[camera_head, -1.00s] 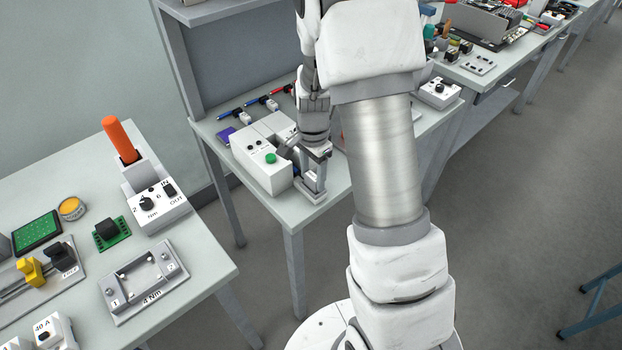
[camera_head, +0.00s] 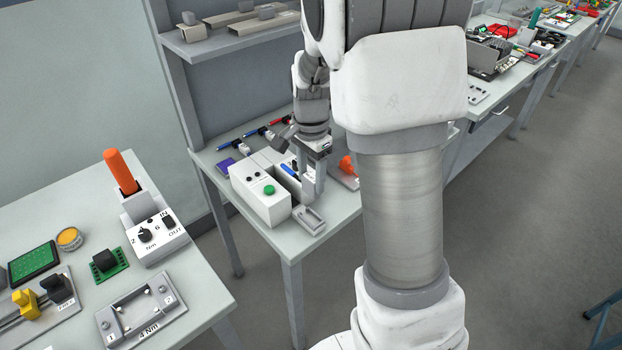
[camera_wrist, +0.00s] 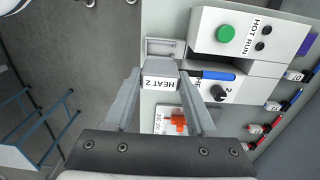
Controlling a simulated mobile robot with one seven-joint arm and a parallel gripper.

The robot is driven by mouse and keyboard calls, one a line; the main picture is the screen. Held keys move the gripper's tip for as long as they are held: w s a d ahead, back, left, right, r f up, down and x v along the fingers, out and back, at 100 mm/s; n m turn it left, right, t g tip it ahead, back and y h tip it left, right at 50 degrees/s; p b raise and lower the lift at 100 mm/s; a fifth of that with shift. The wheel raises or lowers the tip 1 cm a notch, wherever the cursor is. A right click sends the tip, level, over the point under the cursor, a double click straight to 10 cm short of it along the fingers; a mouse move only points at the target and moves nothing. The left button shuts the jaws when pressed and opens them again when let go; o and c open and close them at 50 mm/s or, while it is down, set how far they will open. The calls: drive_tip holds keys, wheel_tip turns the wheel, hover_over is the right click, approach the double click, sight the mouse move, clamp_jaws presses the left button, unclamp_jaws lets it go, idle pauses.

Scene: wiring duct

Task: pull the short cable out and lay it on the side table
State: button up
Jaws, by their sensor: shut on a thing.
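My gripper (camera_head: 313,185) is over the small table (camera_head: 335,213). In the wrist view my gripper (camera_wrist: 161,76) is shut on a grey block with a white HEAT 2 label (camera_wrist: 160,84). The block appears lifted, beside the white box with a green button (camera_head: 265,193). A small empty grey cradle (camera_head: 309,220) sits at the table's front edge; it also shows in the wrist view (camera_wrist: 163,48). Several red and blue pen-like pieces with white tags (camera_wrist: 276,109) lie along the back. I cannot tell which thing is the short cable.
A blue-handled piece (camera_wrist: 218,75) and a black knob (camera_wrist: 218,92) are close right of the block in the wrist view. An orange part on a white plate (camera_wrist: 170,118) lies nearby. A shelf (camera_head: 232,38) overhangs the back. A cluttered bench (camera_head: 62,205) stands left.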

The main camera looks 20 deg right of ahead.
drive_tip(key=shift+r+p, duration=1.85)
drive_tip(key=shift+r, duration=0.35)
drive_tip(key=shift+s, duration=0.1)
